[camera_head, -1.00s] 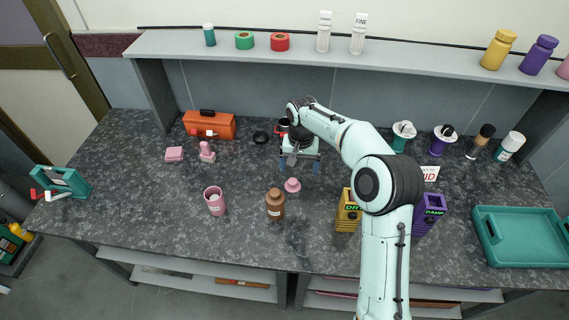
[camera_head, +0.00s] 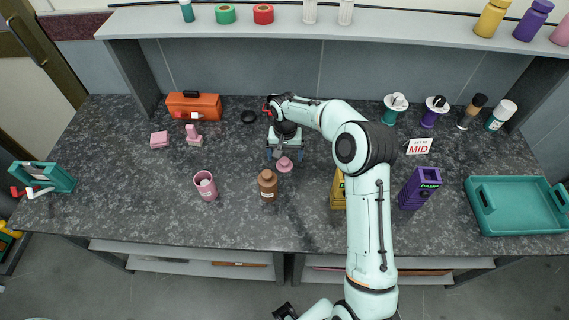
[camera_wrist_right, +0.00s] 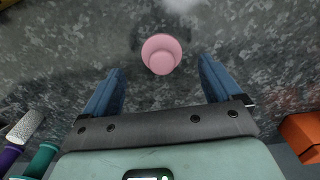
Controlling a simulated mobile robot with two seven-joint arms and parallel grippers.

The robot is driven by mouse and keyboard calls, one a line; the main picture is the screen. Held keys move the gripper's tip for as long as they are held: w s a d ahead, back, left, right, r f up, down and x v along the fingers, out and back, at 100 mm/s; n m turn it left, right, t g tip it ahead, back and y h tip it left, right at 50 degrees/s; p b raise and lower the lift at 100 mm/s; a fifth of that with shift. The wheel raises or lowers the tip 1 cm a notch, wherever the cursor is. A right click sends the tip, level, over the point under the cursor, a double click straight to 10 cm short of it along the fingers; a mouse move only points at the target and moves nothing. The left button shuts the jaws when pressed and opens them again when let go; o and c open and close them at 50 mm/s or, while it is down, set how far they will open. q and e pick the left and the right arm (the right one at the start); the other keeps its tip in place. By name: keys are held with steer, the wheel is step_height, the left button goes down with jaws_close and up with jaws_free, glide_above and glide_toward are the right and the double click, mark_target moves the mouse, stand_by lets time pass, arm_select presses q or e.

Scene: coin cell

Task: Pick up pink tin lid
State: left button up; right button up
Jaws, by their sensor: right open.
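A brown jar (camera_head: 268,186) stands close by the lid. A pink open tin (camera_head: 205,186) stands farther left. An orange toolbox (camera_head: 195,106) and a black ring (camera_head: 248,117) lie behind. A yellow box (camera_head: 338,190) stands beside my arm. Counter between tin and jar is clear.

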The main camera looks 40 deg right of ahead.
mark_target(284, 160)
step_height(284, 160, down, 4)
steer(key=shift+w, duration=0.15)
steer(key=c, duration=1.1)
arm_select(q)
steer(key=shift+w+r, duration=0.1)
steer(key=shift+r, duration=0.05)
arm_select(e)
steer(key=shift+c, duration=0.2)
steer(key=shift+r, duration=0.1)
